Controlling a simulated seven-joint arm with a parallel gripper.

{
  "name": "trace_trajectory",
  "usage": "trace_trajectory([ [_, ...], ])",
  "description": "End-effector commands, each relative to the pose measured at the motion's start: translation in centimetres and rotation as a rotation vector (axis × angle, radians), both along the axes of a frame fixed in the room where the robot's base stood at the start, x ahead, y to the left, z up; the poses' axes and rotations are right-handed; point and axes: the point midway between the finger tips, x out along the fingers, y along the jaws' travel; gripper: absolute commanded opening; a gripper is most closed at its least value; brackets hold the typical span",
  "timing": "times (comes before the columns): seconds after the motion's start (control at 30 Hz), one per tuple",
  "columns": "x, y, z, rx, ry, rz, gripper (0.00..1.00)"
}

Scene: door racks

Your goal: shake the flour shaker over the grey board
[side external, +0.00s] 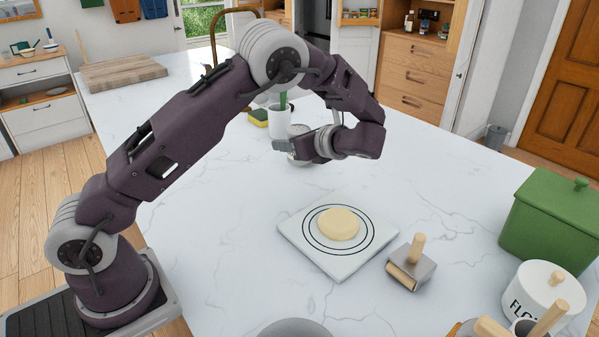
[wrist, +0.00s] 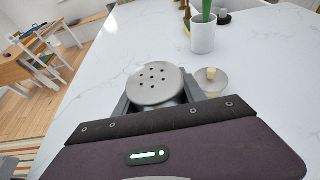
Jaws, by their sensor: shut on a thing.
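The flour shaker (wrist: 155,85) has a round grey lid with several dark holes, facing the wrist camera. My gripper (wrist: 157,101) is shut on it, with a jaw on either side below the lid. In the side external view my gripper (side external: 290,147) is at the shaker (side external: 301,157), which is partly hidden by the jaws. I cannot tell whether its base touches the counter. The pale grey board (side external: 341,266) lies nearer the side camera, apart from the shaker. It has dark rings and a round of dough (side external: 338,224) in its middle.
A white cup (side external: 279,124) with a green-handled tool and a sponge (side external: 258,117) stand behind my gripper. A pastry tool (side external: 411,266) lies right of the board. A green box (side external: 548,222) and a white flour jar (side external: 540,293) are at the right. The counter between shaker and board is clear.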

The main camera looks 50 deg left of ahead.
Motion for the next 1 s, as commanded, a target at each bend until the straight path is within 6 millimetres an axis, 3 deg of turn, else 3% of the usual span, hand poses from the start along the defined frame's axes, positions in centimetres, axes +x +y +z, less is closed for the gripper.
trace_trajectory([
  [0.6, 0.1, -0.6, 0.5, 0.002, -0.009, -0.002, 0.03],
  [0.67, 0.2, -1.8, 0.5, 0.004, -0.03, -0.004, 0.03],
  [1.0, -0.4, -14.3, 0.1, 0.005, -0.256, -0.005, 0.03],
])
